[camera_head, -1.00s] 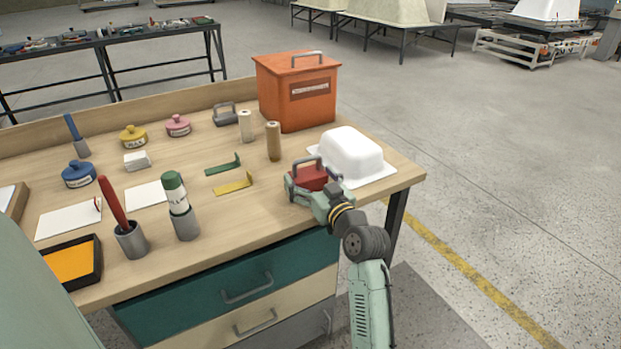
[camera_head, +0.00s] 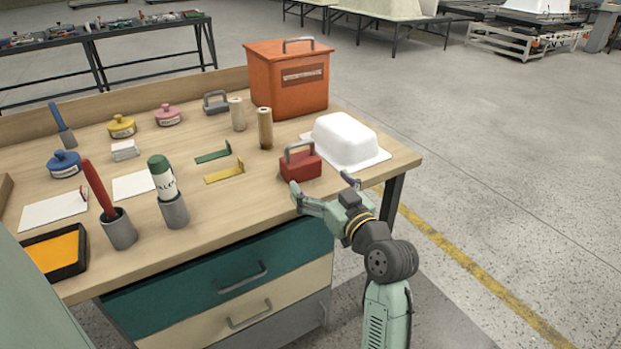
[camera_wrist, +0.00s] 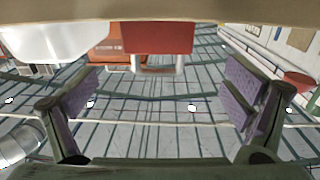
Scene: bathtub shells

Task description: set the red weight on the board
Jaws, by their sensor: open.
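The red weight (camera_head: 300,167), a block with a grey handle on top, stands upright on the wooden bench top near its front right. It also shows at the top of the wrist view (camera_wrist: 158,38). My gripper (camera_head: 322,189) is open and empty at the bench's front edge, just in front of the weight and apart from it. In the wrist view its two fingers (camera_wrist: 160,98) are spread wide with nothing between them. Two flat white rectangles lie on the bench, one at the left (camera_head: 54,210) and one nearer the middle (camera_head: 130,186); I cannot tell which thing is the board.
A white tub shell (camera_head: 345,140) is right behind the weight, and an orange box (camera_head: 287,80) stands at the back. Yellow (camera_head: 224,173) and green (camera_head: 213,156) brackets lie left of the weight. Cups (camera_head: 174,211) stand further left. Bare bench top lies along the front.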

